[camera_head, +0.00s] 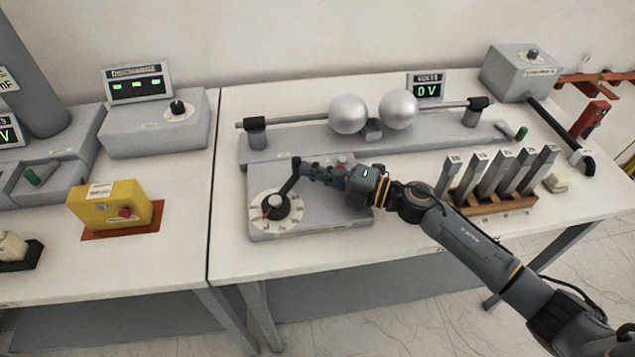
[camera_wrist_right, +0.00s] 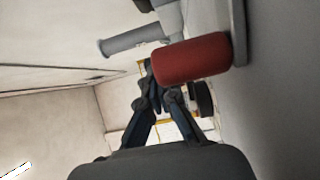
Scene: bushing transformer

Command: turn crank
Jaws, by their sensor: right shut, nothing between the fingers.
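The crank is a dark arm (camera_head: 288,187) on a round white dial (camera_head: 259,222) with a black and red hub, on the top of a grey box (camera_head: 320,216) in the head view. It points up and slightly right from the hub. My right gripper (camera_head: 300,168) is at the crank's outer end, its fingers shut and empty. I cannot tell whether they touch the crank. In the wrist view the finger linkages (camera_wrist_right: 158,88) converge beside a large red cylinder (camera_wrist_right: 194,60), which hides part of the tips. My left gripper is not in view.
Behind the box stand two metal spheres (camera_head: 347,114) on rods. A display (camera_head: 428,91) reads 0 V. A yellow box (camera_head: 110,207) and a grey meter box (camera_head: 155,128) are on the left table.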

